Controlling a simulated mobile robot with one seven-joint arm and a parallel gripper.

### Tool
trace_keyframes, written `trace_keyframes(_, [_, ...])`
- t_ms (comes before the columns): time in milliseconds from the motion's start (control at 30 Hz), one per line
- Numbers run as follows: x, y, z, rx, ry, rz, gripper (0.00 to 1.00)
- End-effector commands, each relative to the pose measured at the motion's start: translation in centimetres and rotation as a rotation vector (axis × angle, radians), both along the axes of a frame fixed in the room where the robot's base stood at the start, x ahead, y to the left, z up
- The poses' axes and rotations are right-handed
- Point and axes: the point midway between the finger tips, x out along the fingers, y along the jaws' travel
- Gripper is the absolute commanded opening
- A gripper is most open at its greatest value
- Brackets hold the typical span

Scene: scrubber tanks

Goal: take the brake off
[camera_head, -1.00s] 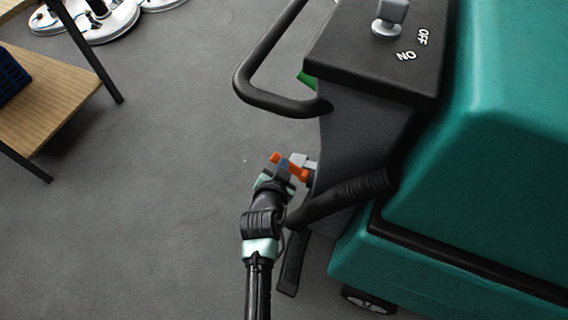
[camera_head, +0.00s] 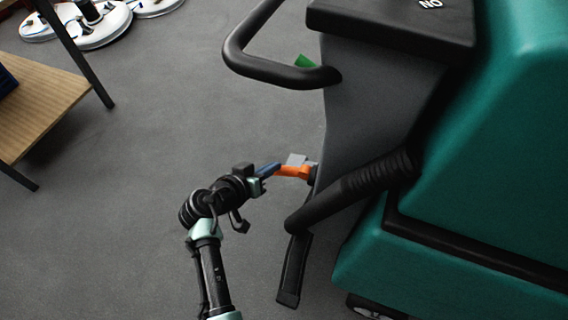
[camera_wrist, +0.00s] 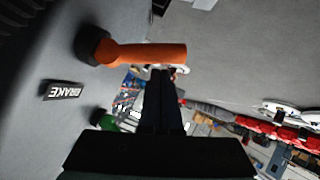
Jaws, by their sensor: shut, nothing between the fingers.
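The orange brake lever (camera_head: 293,171) sticks out to the left from the machine's grey rear panel, nearly level in the head view. My gripper (camera_head: 272,168) is at the lever's free end in the head view. In the wrist view its dark fingers (camera_wrist: 162,76) are together and empty, their tips just below the lever's outer part. I cannot tell if they touch it.
A green part (camera_wrist: 107,124) on a dark hub sits lower on the panel. The black handlebar (camera_head: 235,58) is above my arm, and a thick black hose (camera_head: 350,190) is close to its right. A wooden shelf (camera_head: 45,110) stands at left. The floor between is clear.

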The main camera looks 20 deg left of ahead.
Motion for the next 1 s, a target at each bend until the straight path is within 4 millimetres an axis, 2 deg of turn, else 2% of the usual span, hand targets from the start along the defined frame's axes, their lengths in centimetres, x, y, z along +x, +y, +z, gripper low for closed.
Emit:
trace_keyframes(433, [-0.01, 0.07, -0.96, 0.009, 0.000, 0.000, 0.00])
trace_keyframes(867, [-0.01, 0.05, -0.94, 0.009, 0.001, 0.000, 0.00])
trace_keyframes(1000, [0.24, -0.05, -0.17, 0.010, -0.001, -0.001, 0.00])
